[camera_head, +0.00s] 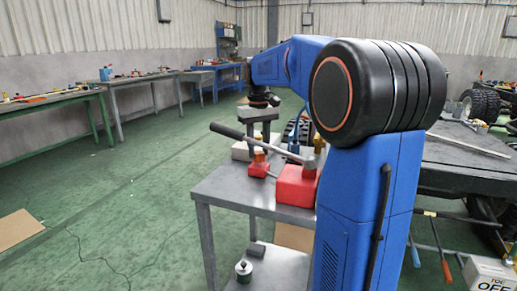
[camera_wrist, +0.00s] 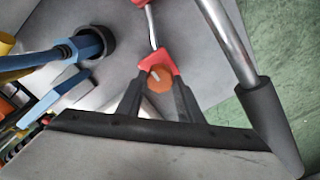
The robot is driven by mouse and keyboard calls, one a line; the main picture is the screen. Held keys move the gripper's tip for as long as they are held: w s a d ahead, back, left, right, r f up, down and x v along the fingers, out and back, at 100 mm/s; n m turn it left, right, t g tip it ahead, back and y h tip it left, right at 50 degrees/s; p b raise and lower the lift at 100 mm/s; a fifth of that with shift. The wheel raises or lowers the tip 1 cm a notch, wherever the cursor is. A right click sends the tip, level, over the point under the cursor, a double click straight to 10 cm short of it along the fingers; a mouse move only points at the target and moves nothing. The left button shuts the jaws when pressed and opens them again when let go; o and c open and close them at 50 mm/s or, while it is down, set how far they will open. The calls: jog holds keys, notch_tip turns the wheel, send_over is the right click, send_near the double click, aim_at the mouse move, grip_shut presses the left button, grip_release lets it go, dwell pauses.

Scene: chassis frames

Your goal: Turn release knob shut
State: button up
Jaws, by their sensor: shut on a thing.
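The round orange release knob (camera_wrist: 160,78) with a pale slanted mark on its face shows in the wrist view, in front of a small red block (camera_wrist: 157,60). My gripper (camera_wrist: 160,84) has its two dark fingers on either side of the knob, closed on it. In the head view the orange knob (camera_head: 260,156) sits by the small red block (camera_head: 259,170) on a grey metal table (camera_head: 236,190), with my gripper (camera_head: 261,145) coming down from above. The finger contact is too small to see clearly there.
A long lever (camera_head: 275,144) with a black grip crosses close to my gripper, from the larger red body (camera_head: 297,186); its grip (camera_wrist: 268,120) lies right of my fingers in the wrist view. Blue and yellow tools (camera_wrist: 60,60) lie left.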

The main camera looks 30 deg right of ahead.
aim_at(259, 152)
jog(key=shift+m, duration=0.3)
jog(key=o, duration=1.1)
jog(key=shift+c, duration=0.2)
jog(key=shift+r, duration=0.1)
notch_tip(259, 152, up, 17)
jog(key=shift+r, duration=0.1)
dwell(0.3)
